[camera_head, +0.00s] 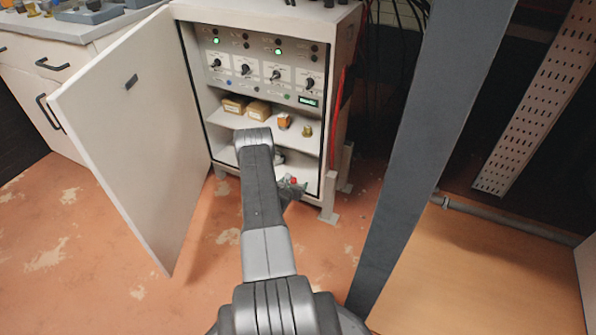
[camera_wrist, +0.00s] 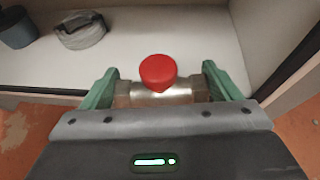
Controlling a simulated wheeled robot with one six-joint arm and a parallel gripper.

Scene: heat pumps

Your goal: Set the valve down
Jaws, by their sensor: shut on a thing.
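The valve (camera_wrist: 160,92) is a metal body with a round red knob on top. In the wrist view it lies crosswise between the green fingers of my gripper (camera_wrist: 160,90), which is shut on it. Behind it is a white shelf (camera_wrist: 200,50), the lower one of the open cabinet. In the head view the red knob (camera_head: 294,180) shows as a small spot at the cabinet's lower front, to the right of my arm. My arm hides part of the cabinet's lower space. I cannot tell whether the valve touches anything below.
The cabinet door (camera_head: 135,130) stands open on the left. The upper shelf holds cardboard boxes (camera_head: 246,107) and small brass parts (camera_head: 284,121). A coiled grey item (camera_wrist: 80,30) and a dark pot (camera_wrist: 17,28) stand on the lower shelf's left. Its middle and right look clear.

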